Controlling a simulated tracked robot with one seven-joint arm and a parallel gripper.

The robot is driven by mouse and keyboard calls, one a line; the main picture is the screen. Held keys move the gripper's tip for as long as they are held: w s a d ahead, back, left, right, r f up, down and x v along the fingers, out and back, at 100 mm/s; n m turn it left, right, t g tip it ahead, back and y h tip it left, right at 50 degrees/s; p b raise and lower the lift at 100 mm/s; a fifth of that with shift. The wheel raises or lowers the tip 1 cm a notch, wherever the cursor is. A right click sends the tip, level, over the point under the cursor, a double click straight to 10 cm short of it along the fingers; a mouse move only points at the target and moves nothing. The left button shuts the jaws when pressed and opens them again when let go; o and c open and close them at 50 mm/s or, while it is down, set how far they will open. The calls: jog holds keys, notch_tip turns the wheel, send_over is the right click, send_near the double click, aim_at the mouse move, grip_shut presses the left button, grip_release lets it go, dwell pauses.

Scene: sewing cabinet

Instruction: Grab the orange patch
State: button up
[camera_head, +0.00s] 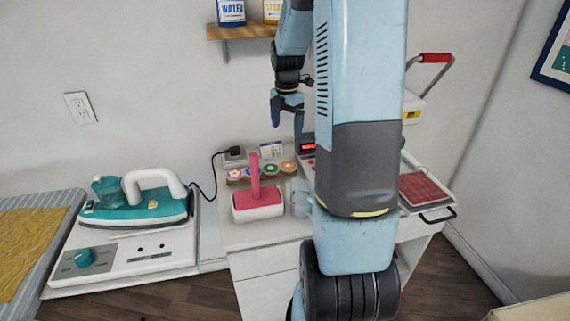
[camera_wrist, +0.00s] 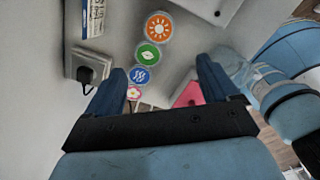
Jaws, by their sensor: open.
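The orange patch (camera_wrist: 158,26) is a round disc with a white sun design, at the top of the wrist view. In the head view the orange patch (camera_head: 288,167) is at the right end of a row of round patches on the white cabinet top. Beside it are a green leaf patch (camera_wrist: 148,54), a blue wave patch (camera_wrist: 140,76) and a pink flower patch (camera_wrist: 133,93). My gripper (camera_head: 286,126) is open and empty, pointing down above the row. In the wrist view my gripper (camera_wrist: 160,72) has its fingers apart, with the orange patch beyond their tips.
A pink-handled lint roller (camera_head: 258,205) stands in front of the patches. A teal iron (camera_head: 140,205) stands far left. A device with a red display (camera_head: 307,144) is close on the right.

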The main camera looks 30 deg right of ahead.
aim_at(288, 165)
jog(key=shift+n, duration=0.3)
jog(key=f, duration=1.4)
jog(key=shift+w+d+f, duration=0.2)
jog(key=shift+w+d, duration=0.05)
jog(key=shift+d, duration=0.15)
jog(key=shift+f, duration=0.25)
jog(key=c, duration=1.1)
jog(key=shift+c, duration=0.2)
